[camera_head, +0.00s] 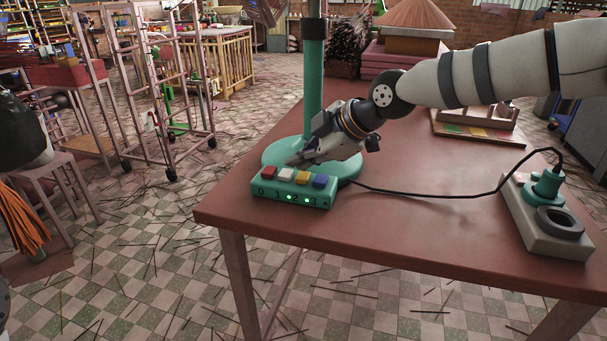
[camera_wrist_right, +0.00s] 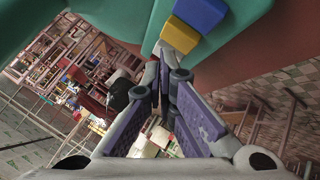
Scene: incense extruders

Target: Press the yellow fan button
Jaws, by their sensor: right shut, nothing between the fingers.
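The yellow button (camera_head: 303,177) is on a teal control box (camera_head: 290,197) at the near left corner of the table, between a white button (camera_head: 286,174) and a blue button (camera_head: 320,181). A red button (camera_head: 269,172) is at the box's left end. My right gripper (camera_head: 293,160) is shut and empty, its tips just behind and above the white and yellow buttons. In the right wrist view the yellow button (camera_wrist_right: 181,35) lies just beyond the fingertips (camera_wrist_right: 163,72); I cannot tell whether they touch anything. My left gripper is not in view.
A green pole on a round teal base (camera_head: 272,157) stands behind the box. A black cable (camera_head: 430,195) runs from there to a pale block (camera_head: 545,225) at the right. A wooden tray (camera_head: 475,128) lies further back. The table (camera_head: 400,225) is clear in front.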

